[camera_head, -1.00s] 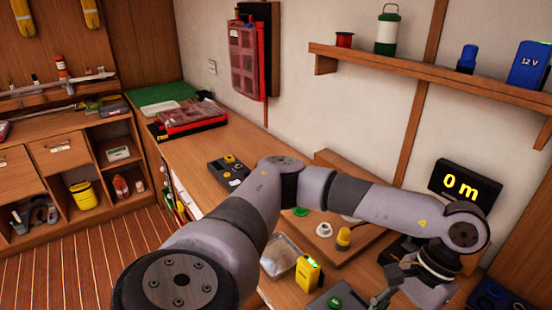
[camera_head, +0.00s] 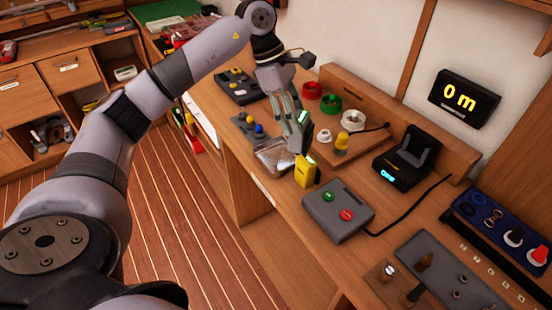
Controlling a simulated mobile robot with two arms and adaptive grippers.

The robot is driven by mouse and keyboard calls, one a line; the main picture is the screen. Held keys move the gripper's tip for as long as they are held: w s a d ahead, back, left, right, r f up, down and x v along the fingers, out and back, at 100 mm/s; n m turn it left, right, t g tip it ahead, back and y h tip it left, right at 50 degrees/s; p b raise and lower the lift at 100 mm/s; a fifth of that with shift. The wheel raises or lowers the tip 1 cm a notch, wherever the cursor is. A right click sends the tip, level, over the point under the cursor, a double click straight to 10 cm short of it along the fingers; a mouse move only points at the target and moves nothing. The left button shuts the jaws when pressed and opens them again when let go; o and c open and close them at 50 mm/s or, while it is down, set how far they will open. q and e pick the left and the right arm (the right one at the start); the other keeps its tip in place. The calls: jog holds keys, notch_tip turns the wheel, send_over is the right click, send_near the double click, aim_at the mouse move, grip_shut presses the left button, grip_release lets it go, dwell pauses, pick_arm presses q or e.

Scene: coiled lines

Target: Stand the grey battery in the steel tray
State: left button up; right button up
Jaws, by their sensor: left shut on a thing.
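My left gripper (camera_head: 291,110) reaches over the bench from the left and is shut on the grey battery (camera_head: 297,135), a slim grey block with a green light near its top. The fingers hide part of it. The steel tray (camera_head: 270,160), shallow and shiny, is on the bench just below and to the left of the battery. I cannot tell whether the battery touches the tray. A yellow battery (camera_head: 304,171) with a green light stands at the tray's right side, close to the held one. My right gripper is not in view.
A grey box with green and red buttons (camera_head: 338,212) is in front. A black dock with a blue light (camera_head: 394,172) stands to the right. Red, green and white rings (camera_head: 331,103) lie behind.

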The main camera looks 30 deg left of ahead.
pick_arm(q)
jog(key=w+a+r+n+t+y, duration=0.25)
jog(key=w+a+r+n, duration=0.25)
jog(key=a+n, duration=0.45)
jog(key=shift+n+t, duration=0.35)
jog(key=shift+n, duration=0.3)
notch_tip(320, 180, down, 20)
jog(key=p, duration=0.3)
jog(key=shift+s+d+r, duration=0.1)
jog(key=shift+d, duration=0.05)
jog(key=o, duration=1.4)
